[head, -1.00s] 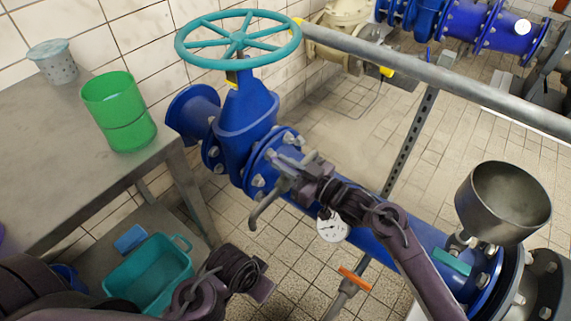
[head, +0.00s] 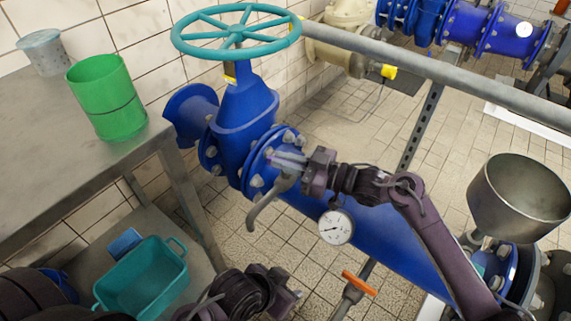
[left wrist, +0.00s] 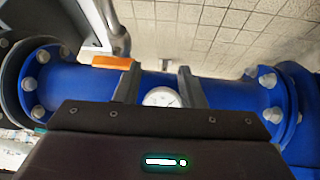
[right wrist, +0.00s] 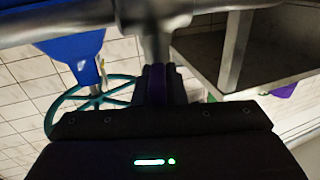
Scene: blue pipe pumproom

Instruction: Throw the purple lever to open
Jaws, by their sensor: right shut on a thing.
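The purple lever (right wrist: 179,84) shows in the right wrist view as a narrow purple strip between my right gripper's fingers. My right gripper (head: 288,161) is shut on it beside the blue pipe flange in the head view. Its fingers hide most of the lever. A grey curved spout (head: 262,206) hangs just below the gripper. My left gripper (head: 296,296) is low in the head view, apart from the lever. In the left wrist view its two fingers (left wrist: 159,88) are spread and empty, with the blue pipe behind them.
A teal handwheel (head: 236,29) tops the blue valve left of the lever. A pressure gauge (head: 335,227) and an orange handle (head: 359,283) are near the pipe. A metal funnel (head: 517,202) stands right. A steel table (head: 60,150) with a green container (head: 106,98) is left.

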